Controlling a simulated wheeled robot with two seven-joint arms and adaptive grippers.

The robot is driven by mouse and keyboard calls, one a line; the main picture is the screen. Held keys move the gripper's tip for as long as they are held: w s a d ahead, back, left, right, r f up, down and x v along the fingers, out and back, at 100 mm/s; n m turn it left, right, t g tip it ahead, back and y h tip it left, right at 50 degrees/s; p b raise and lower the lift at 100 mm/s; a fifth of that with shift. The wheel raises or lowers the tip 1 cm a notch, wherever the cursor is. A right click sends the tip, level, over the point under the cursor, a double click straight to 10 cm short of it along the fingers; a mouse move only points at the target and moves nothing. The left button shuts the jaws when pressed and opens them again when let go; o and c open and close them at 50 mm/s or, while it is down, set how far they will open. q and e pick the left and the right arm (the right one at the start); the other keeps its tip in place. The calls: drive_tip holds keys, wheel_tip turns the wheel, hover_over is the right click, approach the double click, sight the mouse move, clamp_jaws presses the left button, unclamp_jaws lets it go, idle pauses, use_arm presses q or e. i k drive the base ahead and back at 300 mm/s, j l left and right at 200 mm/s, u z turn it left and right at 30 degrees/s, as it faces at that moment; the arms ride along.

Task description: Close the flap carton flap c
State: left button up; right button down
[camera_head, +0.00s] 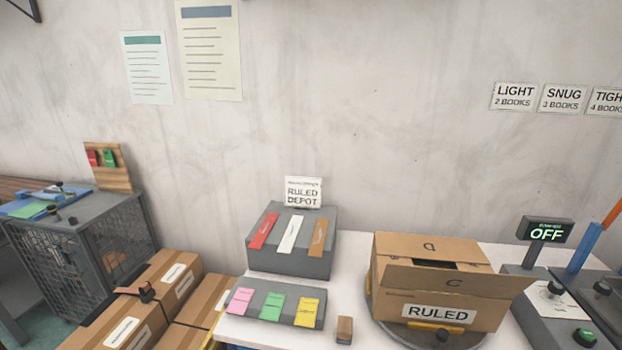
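The flap carton (392,310) is a brown cardboard box with a white RULED label on its front. It stands on a round grey turntable (374,318) on the white table, at the right. Flap c (458,283) is the front flap, marked with a letter c. It stands tilted up and outward, not flat on the carton, and its right end juts past the side. The back flap (428,246) carries another letter and looks folded over the top. A dark opening (436,265) shows between the two flaps. Neither of my grippers is in view.
A grey rack (290,264) with red, white and brown strips stands left of the carton, with colored cards before it. A small brown block (344,330) lies at the table's front. An OFF display (545,231) stands right. Brown boxes (170,268) and a wire cage (80,250) are left.

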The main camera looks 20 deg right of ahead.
sight(433, 279)
drive_tip(key=z, duration=1.75)
